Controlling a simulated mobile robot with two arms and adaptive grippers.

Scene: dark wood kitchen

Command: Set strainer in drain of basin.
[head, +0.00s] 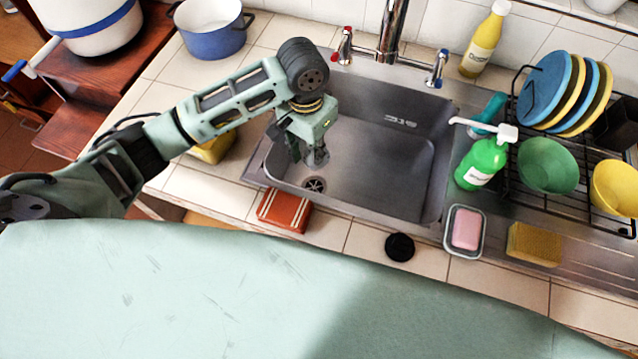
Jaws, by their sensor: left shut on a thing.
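The steel basin (385,165) is set into the tiled counter. Its round drain (315,185) shows as a dark, patterned circle at the near left of the basin floor. My left gripper (310,158) points down inside the left part of the basin, just above the drain in the picture. It is shut on a small grey metallic thing (319,158), which looks like the strainer; the fingers hide much of it. I cannot tell its exact height over the drain. My right gripper is not in view.
The faucet (392,35) stands behind the basin. A black round plug (399,246), an orange striped box (284,211) and a soap dish (463,232) lie along the near edge. A green soap bottle (482,163) and a dish rack (560,195) are at the right.

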